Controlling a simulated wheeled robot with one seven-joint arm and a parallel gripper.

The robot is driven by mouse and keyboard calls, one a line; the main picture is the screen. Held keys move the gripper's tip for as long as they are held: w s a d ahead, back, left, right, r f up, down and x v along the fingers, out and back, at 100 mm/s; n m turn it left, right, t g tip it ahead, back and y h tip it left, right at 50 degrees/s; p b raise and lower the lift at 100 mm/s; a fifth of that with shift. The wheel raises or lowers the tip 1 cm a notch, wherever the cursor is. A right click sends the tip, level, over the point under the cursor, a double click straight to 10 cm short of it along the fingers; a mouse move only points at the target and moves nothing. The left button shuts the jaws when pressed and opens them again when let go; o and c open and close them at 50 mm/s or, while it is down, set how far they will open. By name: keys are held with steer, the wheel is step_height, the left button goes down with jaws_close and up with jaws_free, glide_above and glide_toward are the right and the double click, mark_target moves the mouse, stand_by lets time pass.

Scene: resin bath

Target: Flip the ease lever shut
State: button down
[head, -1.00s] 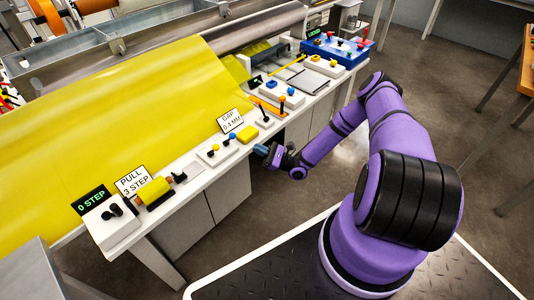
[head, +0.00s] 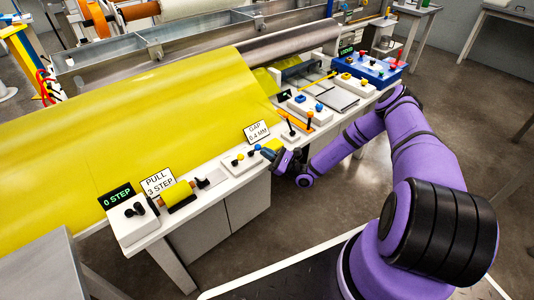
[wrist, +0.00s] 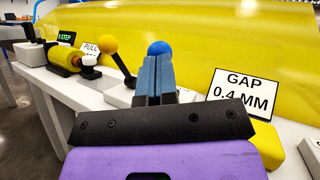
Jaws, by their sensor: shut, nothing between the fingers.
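My gripper (wrist: 156,62) is shut and empty, its blue-grey fingers pointing at a lever with a blue knob (wrist: 159,47). The knob shows just past the fingertips; whether they touch it I cannot tell, and its stem is hidden behind them. In the head view the blue knob (head: 257,147) and yellow knob (head: 241,156) stand on one white base, with my gripper (head: 268,153) just right of the blue one. No readable label tells which lever is the ease lever.
A GAP 0.4 MM sign (wrist: 241,92) stands close right of the fingers. A PULL 3 STEP sign (head: 157,181) and a yellow roller (head: 178,194) are to the left. Other levers (head: 310,117) stand farther along the bench. Yellow sheet (head: 130,110) lies behind.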

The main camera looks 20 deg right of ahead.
steer(key=shift+r, duration=0.1)
steer(key=w+a+r+m+g+h, duration=0.3)
steer(key=w+m+g+h, duration=0.3)
steer(key=w, duration=0.4)
steer(key=g+h, duration=0.1)
steer(key=h, duration=0.1)
steer(key=shift+r+h, duration=0.3)
steer(key=shift+h, duration=0.1)
steer(key=shift+a, duration=0.15)
stand_by(0.6)
steer(key=shift+r, duration=0.1)
steer(key=w+r+v, duration=0.1)
steer(key=v, duration=1.3)
steer(key=shift+f, duration=0.1)
